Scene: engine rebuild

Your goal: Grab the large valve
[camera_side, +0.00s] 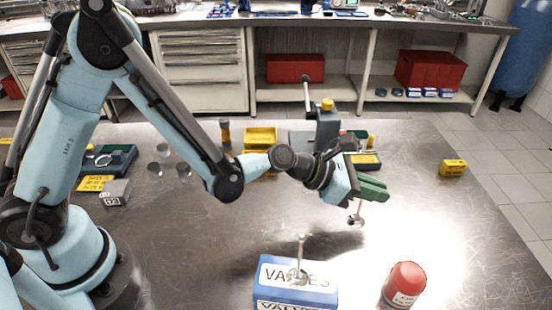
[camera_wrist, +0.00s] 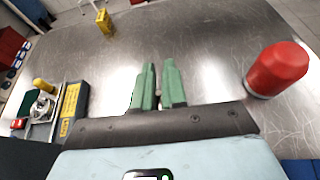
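My gripper (camera_side: 374,188) has green fingers pointing right, above the table in the side view. Another metal valve (camera_side: 301,246) stands upright, stem up, at the blue and white VALVES box (camera_side: 268,276), lower left of my gripper. I cannot tell the valves' sizes apart.
A red-topped can (camera_side: 407,277) stands at the front right and shows in the wrist view (camera_wrist: 277,70). A small yellow box (camera_side: 453,168) lies far right. Yellow bins (camera_side: 260,137) and metal fixtures stand behind my gripper. The table's right middle is clear.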

